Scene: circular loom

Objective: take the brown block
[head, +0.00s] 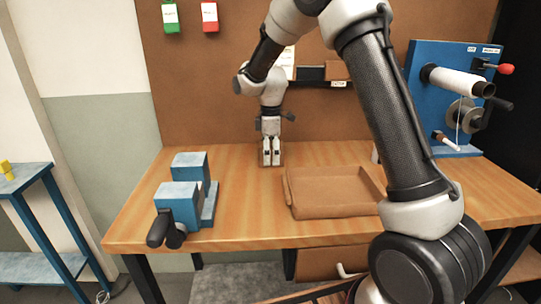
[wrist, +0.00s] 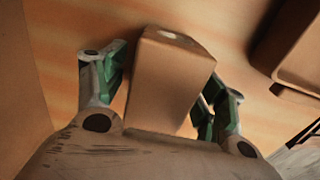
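A brown block (wrist: 170,80) stands between the two fingers of my gripper (wrist: 162,85) in the wrist view. The fingers have green inner pads and sit spread on either side of the block. Thin gaps seem to show between the pads and the block, so the gripper looks open around it. In the head view my gripper (head: 271,152) points down at the back of the wooden table (head: 245,215). The block is mostly hidden there behind the fingers.
A brown tray (head: 335,210) lies right of my gripper; its edge also shows in the wrist view (wrist: 295,45). A blue vise-like device (head: 180,195) stands at the left. A blue winding machine (head: 430,60) stands at the back right. A brown board rises behind the table.

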